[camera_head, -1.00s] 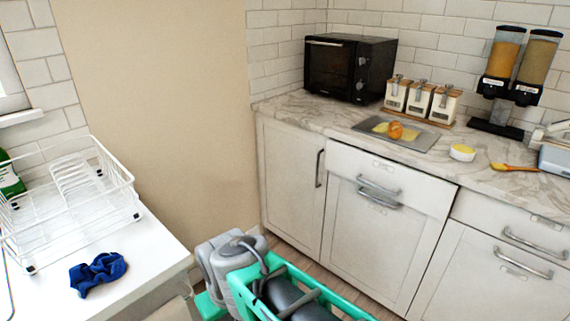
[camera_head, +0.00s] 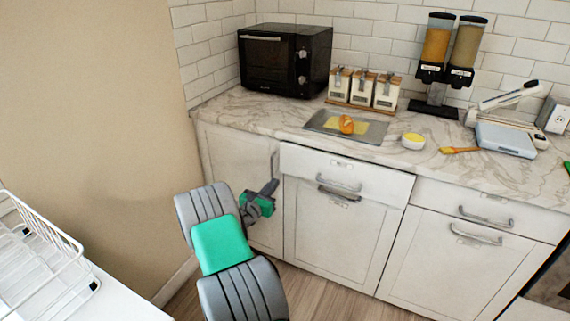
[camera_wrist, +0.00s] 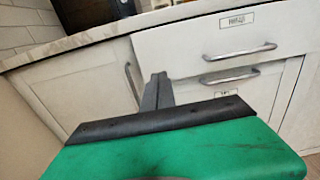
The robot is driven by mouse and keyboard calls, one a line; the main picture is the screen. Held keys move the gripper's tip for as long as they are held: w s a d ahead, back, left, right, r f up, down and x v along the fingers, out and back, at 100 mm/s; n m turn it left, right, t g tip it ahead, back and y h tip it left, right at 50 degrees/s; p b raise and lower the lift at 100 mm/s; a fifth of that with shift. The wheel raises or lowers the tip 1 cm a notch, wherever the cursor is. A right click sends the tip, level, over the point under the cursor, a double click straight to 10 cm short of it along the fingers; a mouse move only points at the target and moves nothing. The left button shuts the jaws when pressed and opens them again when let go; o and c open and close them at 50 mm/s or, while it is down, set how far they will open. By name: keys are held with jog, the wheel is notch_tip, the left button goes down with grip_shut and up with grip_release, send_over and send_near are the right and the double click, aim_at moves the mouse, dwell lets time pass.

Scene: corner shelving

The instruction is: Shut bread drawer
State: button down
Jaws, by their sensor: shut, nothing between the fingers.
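In the wrist view the drawer front (camera_wrist: 195,43) fills the upper right, with a label too blurred to read surely. My gripper (camera_head: 271,187) is shut and empty, in front of the cabinet by the drawer's left end. In the wrist view its fingers (camera_wrist: 157,92) point toward the drawer's lower left; contact cannot be told.
A lower door (camera_head: 330,225) with its own handle is below the drawer. Another cabinet door (camera_head: 235,160) is to the left. The marble counter (camera_head: 240,108) above holds an oven (camera_head: 285,60), canisters and a bread board. A white dish rack (camera_head: 40,260) stands at the lower left.

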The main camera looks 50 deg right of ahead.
aim_at(291, 162)
jog(key=d, duration=0.4)
jog(key=w+d, duration=0.1)
jog(key=d, duration=0.3)
jog(key=w+d, duration=0.1)
jog(key=d, duration=0.3)
jog(key=shift+w+d, duration=0.15)
jog(key=shift+d, duration=0.1)
jog(key=shift+w, duration=0.1)
